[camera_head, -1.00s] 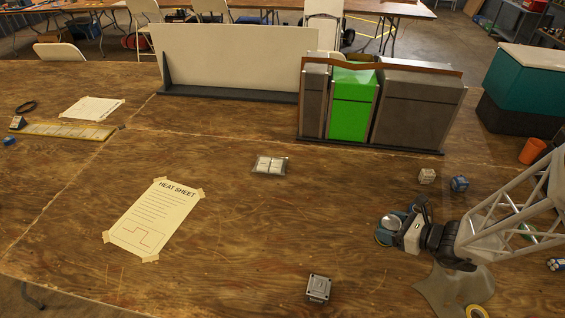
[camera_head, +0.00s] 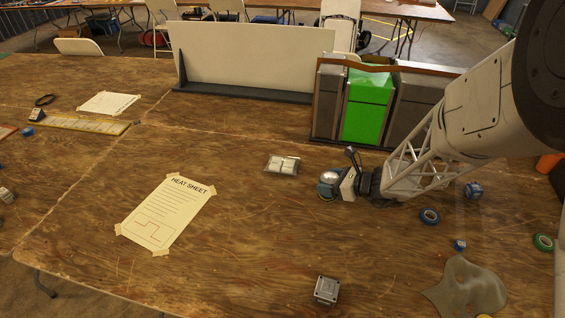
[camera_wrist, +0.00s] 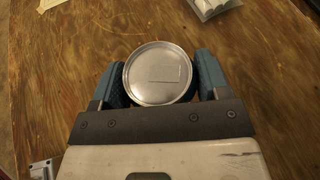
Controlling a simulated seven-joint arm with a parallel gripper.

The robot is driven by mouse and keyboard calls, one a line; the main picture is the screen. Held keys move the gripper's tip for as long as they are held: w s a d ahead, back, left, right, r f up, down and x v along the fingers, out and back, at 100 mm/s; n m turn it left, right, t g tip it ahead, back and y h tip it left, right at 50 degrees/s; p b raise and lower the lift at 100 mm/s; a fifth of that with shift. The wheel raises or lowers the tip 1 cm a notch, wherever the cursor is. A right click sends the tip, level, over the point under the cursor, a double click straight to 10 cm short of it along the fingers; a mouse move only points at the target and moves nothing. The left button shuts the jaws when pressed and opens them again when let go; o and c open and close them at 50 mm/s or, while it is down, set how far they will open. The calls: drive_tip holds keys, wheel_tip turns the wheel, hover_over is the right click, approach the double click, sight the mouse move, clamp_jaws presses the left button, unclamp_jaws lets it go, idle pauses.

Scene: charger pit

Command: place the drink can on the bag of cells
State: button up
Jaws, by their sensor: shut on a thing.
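The drink can (camera_head: 326,178) is between the fingers of my gripper (camera_head: 330,187) in the head view, seen small and partly hidden by the fingers. In the wrist view its round silver top (camera_wrist: 158,74) sits between the two blue finger pads of my gripper (camera_wrist: 159,82), which is shut on it. The bag of cells (camera_head: 282,165) is a small clear packet with pale blocks, lying flat on the table left of and slightly behind the can. It shows cut off at the top right edge of the wrist view (camera_wrist: 212,7). The can is apart from the bag.
A taped heat sheet (camera_head: 165,212) lies to the left. A small grey metal box (camera_head: 326,290) is near the front. A dark rack with a green middle bin (camera_head: 367,108) and a white panel (camera_head: 255,55) stand behind.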

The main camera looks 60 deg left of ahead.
drive_tip(key=s+a+r+n+g, duration=0.1)
drive_tip(key=s+a, duration=0.6)
drive_tip(key=a, duration=0.4)
drive_tip(key=shift+g+h, duration=0.3)
drive_tip(key=shift+w+a, duration=0.1)
drive_tip(key=shift+a, duration=0.05)
hover_over(283, 162)
drive_tip(key=shift+a+f, duration=0.1)
drive_tip(key=shift+f, duration=0.6)
drive_tip(key=shift+f, duration=1.75)
drive_tip(key=shift+f, duration=0.1)
drive_tip(key=o, duration=1.1)
drive_tip(key=shift+c, duration=0.2)
